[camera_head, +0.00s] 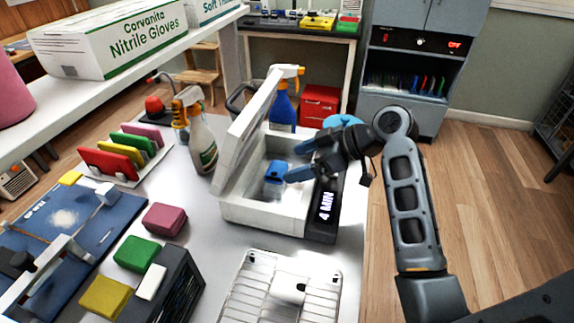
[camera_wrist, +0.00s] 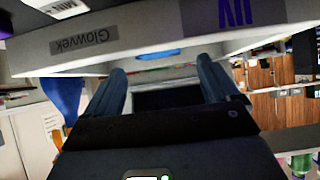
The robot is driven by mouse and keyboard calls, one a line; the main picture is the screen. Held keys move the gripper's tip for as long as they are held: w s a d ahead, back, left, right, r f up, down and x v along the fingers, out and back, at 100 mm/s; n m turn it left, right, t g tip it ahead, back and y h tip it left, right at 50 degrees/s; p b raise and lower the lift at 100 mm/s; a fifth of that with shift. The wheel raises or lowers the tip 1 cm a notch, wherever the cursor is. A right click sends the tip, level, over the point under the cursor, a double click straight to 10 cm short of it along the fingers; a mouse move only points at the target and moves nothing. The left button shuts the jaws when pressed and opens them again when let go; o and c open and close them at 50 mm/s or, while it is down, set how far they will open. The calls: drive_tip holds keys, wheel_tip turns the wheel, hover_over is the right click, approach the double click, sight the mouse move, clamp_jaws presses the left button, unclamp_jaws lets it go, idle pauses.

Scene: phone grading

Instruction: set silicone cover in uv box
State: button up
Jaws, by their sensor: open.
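The white UV box (camera_head: 262,212) stands on the table with its lid raised on the left and a "4 MIN" display at its right. A blue cover (camera_head: 275,179) with a small dark cutout is inside the box; whether it touches the floor flat or leans is hard to tell. My gripper (camera_head: 293,161) is open over the box's right side, its blue fingers pointing left, just right of the cover and apart from it. In the wrist view my open fingers (camera_wrist: 160,68) face the box wall marked "UV" (camera_wrist: 205,32), and a blue patch (camera_wrist: 158,54) shows between them.
A rack (camera_head: 130,165) of coloured cases stands left of the box, with a spray bottle (camera_head: 198,135) close by. A blue spray bottle (camera_head: 283,108) is behind the lid. A wire tray (camera_head: 270,300) lies in front. Coloured blocks (camera_head: 137,253) lie at front left.

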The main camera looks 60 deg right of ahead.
drive_tip(key=v, duration=0.7)
drive_tip(key=shift+r, duration=0.15)
drive_tip(key=shift+s, duration=0.1)
